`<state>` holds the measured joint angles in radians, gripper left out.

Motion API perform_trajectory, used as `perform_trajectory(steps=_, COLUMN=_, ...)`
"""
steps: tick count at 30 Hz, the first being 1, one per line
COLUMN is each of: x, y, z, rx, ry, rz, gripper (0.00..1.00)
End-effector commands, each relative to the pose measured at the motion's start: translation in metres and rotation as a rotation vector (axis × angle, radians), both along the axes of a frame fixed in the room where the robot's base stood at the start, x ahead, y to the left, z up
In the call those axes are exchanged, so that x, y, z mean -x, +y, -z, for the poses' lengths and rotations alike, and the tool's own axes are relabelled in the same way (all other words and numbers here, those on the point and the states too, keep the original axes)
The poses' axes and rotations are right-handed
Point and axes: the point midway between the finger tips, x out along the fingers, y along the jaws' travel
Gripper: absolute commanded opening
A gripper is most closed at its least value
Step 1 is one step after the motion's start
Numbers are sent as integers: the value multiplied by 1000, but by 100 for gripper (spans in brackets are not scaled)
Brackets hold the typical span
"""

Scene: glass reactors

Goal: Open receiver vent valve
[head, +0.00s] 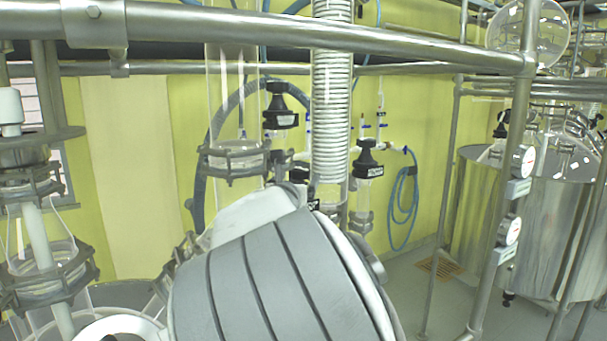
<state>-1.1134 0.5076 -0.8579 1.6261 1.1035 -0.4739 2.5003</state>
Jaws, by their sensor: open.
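Two black valve knobs with small labels show in the head view. One valve knob (281,112) is at upper middle, beside the white coiled glass column. The other valve knob (369,160) is lower and to the right, on clear glass piping. The labels are too small to read, so I cannot tell which is the receiver vent valve. Part of another dark labelled fitting (314,205) shows just above my arm. My grey and white arm fills the lower middle and hides what is behind it. My gripper is not visible.
A thick steel rail (300,33) crosses the top in front of the valves. The coiled column (332,100) stands between the two knobs. Glass flanges (48,275) stand at left. A steel vessel (545,220) and gauges (523,160) are at right. A blue hose (403,205) hangs on the wall.

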Motion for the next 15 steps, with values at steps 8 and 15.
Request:
perform_trajectory(steps=8, x=0, y=1, z=0, rx=0, ry=0, rz=0, gripper=92)
perform_trajectory(steps=15, x=0, y=1, z=0, rx=-1, ry=0, rz=0, gripper=72)
